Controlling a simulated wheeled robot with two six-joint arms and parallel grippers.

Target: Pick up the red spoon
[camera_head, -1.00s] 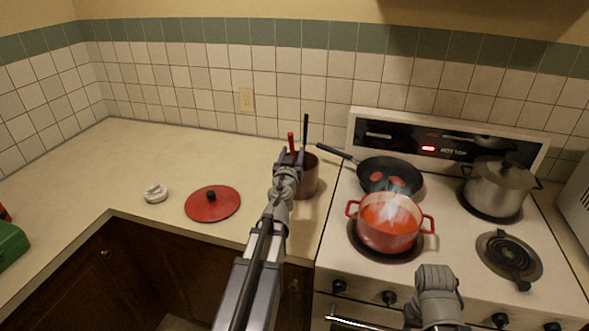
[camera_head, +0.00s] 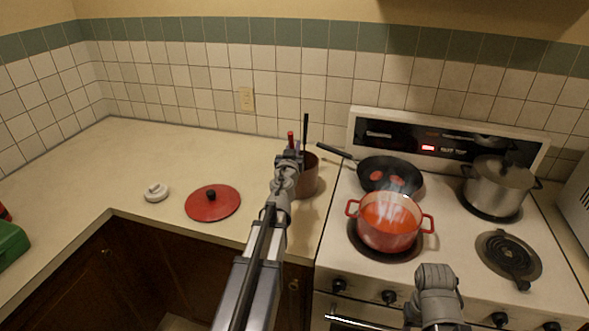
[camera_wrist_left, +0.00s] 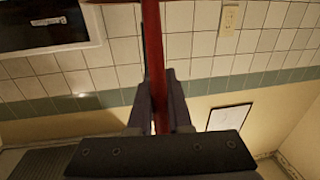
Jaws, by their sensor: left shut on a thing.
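The red spoon (camera_head: 291,137) stands upright at the utensil pot, with only its red handle tip showing above my left gripper in the head view. In the left wrist view the red handle (camera_wrist_left: 154,62) runs between my gripper fingers. My left gripper (camera_head: 289,156) is shut on the handle, in front of the dark red pot (camera_head: 309,178). The pot is partly hidden by my gripper and arm. A black-handled utensil (camera_head: 306,128) stands in the pot just right of the spoon. The spoon's lower end is hidden.
A red lid (camera_head: 213,204) and a small white object (camera_head: 156,192) lie on the counter at left. On the stove at right stand a steaming red pot (camera_head: 389,235), a black pan (camera_head: 372,165) and a steel pot (camera_head: 497,190). The counter behind the lid is clear.

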